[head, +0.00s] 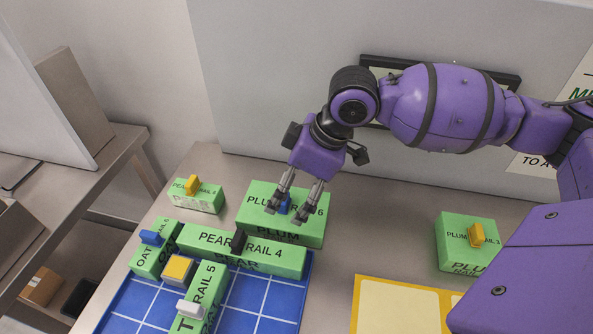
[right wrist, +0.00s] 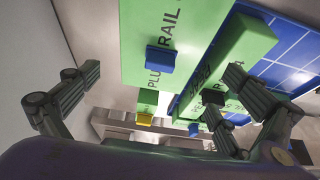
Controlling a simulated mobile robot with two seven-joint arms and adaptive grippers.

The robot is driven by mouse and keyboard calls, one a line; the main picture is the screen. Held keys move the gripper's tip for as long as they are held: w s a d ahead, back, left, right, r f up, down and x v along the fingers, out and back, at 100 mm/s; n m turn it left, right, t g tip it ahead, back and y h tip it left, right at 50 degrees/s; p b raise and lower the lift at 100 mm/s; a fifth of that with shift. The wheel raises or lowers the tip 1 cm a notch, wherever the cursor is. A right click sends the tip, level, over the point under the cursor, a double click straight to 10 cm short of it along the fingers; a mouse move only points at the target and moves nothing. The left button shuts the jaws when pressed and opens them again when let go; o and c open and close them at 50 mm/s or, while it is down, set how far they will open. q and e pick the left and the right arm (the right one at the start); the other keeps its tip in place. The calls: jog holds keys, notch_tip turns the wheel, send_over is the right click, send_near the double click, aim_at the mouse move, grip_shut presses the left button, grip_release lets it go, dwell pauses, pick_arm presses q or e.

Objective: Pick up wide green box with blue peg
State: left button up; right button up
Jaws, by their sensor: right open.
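The wide green box (head: 258,228), marked PLUM RAIL 6, stands on the table near the back wall. Its blue peg (head: 284,206) sticks up from the top and is partly hidden by my fingers. In the right wrist view the box (right wrist: 182,25) shows with its blue peg (right wrist: 160,58) between and beyond the fingers. My right gripper (head: 293,202) is open and empty, its two fingers pointing down over the box on either side of the peg in the head view. I cannot tell whether the fingers touch anything. My left gripper is not in view.
A long green box with a black peg (head: 206,241) lies just in front on the blue gridded mat (head: 130,304). Green boxes with a yellow peg (head: 205,200), blue peg (head: 147,262) and white peg (head: 212,282) are close by. Another green box (head: 452,228) stands right.

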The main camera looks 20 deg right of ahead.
aim_at(287, 198)
jog(key=x, duration=0.6)
jog(key=shift+s+d+f, duration=0.1)
jog(key=shift+d+f, duration=0.05)
jog(key=shift+f, duration=0.1)
jog(key=c, duration=1)
